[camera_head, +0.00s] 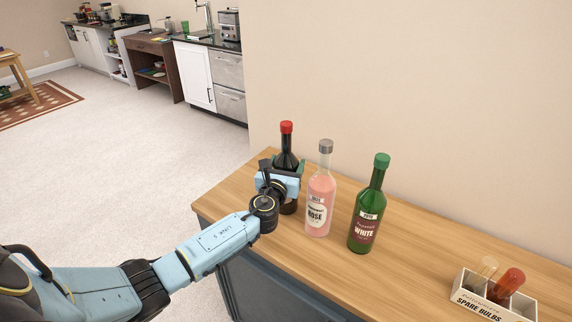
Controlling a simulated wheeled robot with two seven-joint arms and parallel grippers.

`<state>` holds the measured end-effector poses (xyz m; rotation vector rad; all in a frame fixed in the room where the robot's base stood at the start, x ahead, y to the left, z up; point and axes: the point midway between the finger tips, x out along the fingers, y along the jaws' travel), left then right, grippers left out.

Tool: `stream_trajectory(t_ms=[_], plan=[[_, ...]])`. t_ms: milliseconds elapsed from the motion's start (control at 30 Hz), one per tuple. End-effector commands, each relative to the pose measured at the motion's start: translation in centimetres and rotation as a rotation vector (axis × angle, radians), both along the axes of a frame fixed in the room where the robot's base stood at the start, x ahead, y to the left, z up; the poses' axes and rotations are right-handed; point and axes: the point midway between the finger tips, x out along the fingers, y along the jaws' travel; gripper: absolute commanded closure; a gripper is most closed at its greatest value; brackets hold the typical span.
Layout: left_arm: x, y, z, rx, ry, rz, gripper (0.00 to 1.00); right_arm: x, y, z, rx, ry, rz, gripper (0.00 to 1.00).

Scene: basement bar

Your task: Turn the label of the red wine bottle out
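The red wine bottle (287,160) stands upright at the left end of the wooden counter. It is dark, with a red cap. My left gripper (286,172) is at the bottle's body, on its near side, and covers much of it. I see no label on the part that shows. The fingers are mostly hidden by the wrist, so I cannot tell whether they are closed on the glass. My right gripper is not in the view.
A pink rosé bottle (320,190) stands close to the right of the gripper, label facing me. A green white-wine bottle (367,208) stands further right. A spare bulbs box (490,303) is at the counter's (420,265) right. The wall runs behind the bottles.

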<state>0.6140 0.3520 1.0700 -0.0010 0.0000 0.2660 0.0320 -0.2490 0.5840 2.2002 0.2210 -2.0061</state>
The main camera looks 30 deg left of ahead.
Motion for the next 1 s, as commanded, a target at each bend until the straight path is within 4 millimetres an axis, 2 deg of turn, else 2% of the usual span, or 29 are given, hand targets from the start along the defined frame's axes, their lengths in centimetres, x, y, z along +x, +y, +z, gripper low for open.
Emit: stream_trajectory(t_ms=[100,500,833,867,933,1000], plan=[[0.0,0.0,0.0,0.001,0.0,-0.002,0.55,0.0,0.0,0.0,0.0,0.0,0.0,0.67],[0.0,0.1,-0.1,0.004,-0.001,-0.204,0.55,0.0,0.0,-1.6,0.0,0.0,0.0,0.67],[0.0,0.0,0.0,0.001,0.0,-0.228,0.55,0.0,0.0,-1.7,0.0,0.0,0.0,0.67],[0.0,0.0,0.0,0.001,0.0,-0.228,0.3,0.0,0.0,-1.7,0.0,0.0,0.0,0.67],[0.0,0.0,0.0,0.001,0.0,-0.227,0.2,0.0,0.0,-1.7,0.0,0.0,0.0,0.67],[0.0,0.0,0.0,0.001,0.0,-0.227,0.18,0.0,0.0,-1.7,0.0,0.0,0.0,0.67]])
